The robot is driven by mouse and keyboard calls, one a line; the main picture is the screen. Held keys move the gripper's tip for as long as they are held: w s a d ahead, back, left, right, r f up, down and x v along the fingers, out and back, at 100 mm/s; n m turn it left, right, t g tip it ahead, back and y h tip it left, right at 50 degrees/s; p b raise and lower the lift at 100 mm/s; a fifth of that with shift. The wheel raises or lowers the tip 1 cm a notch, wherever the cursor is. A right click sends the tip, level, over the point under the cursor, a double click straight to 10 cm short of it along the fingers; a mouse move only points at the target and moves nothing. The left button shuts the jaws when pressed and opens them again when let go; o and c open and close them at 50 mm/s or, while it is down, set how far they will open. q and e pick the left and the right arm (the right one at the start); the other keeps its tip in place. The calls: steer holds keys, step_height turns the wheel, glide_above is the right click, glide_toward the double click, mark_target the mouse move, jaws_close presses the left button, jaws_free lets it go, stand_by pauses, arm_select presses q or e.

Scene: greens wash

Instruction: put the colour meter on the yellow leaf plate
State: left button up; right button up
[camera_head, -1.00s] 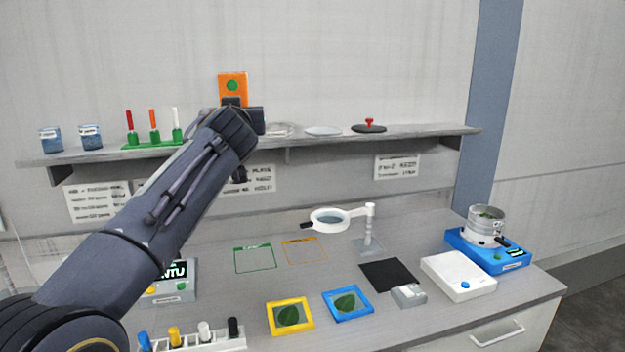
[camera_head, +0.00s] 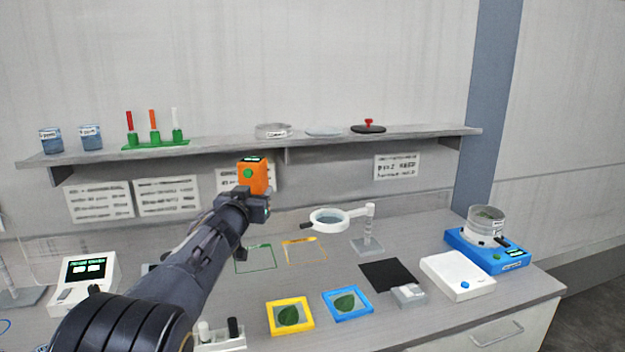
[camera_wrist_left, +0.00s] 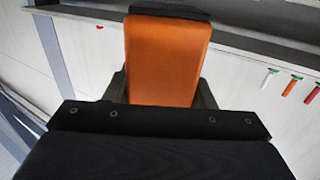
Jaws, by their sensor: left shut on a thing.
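The colour meter (camera_head: 253,177) is an orange block with a dark top and a green button. My left gripper (camera_head: 243,196) is shut on it and holds it in the air, in front of the shelf's front edge and above the bench. In the left wrist view the orange meter (camera_wrist_left: 166,60) stands between the dark fingers (camera_wrist_left: 162,92). The yellow leaf plate (camera_head: 272,318) lies on the bench near the front, a green leaf in its middle. It is below and to the right of the gripper, well apart from the meter. My right gripper is not in view.
A blue leaf plate (camera_head: 367,310) lies right of the yellow one. A magnifier on a stand (camera_head: 367,243), a black mat (camera_head: 388,275) and a white device (camera_head: 457,276) are further right. The shelf (camera_head: 310,144) holds jars, tubes and dishes. Green and orange outlines mark bare bench.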

arm_select(q)
steer(key=s+a+f+m+g+h, duration=0.1)
steer(key=s+f+h, duration=0.15)
steer(key=f, duration=0.65)
steer(key=s+a+f+m+h, duration=0.15)
steer(key=s+f, duration=0.25)
steer(key=f, duration=0.5)
steer(key=s+a+f+y, duration=0.1)
steer(key=s+a+f, duration=0.1)
steer(key=s+f, duration=0.2)
steer(key=s+a+f+n+y, duration=0.1)
steer(key=s+a+f, duration=0.1)
steer(key=s, duration=0.9)
steer(key=shift+s+f+t, duration=0.2)
steer(key=shift+f+t, duration=0.1)
steer(key=shift+f, duration=0.6)
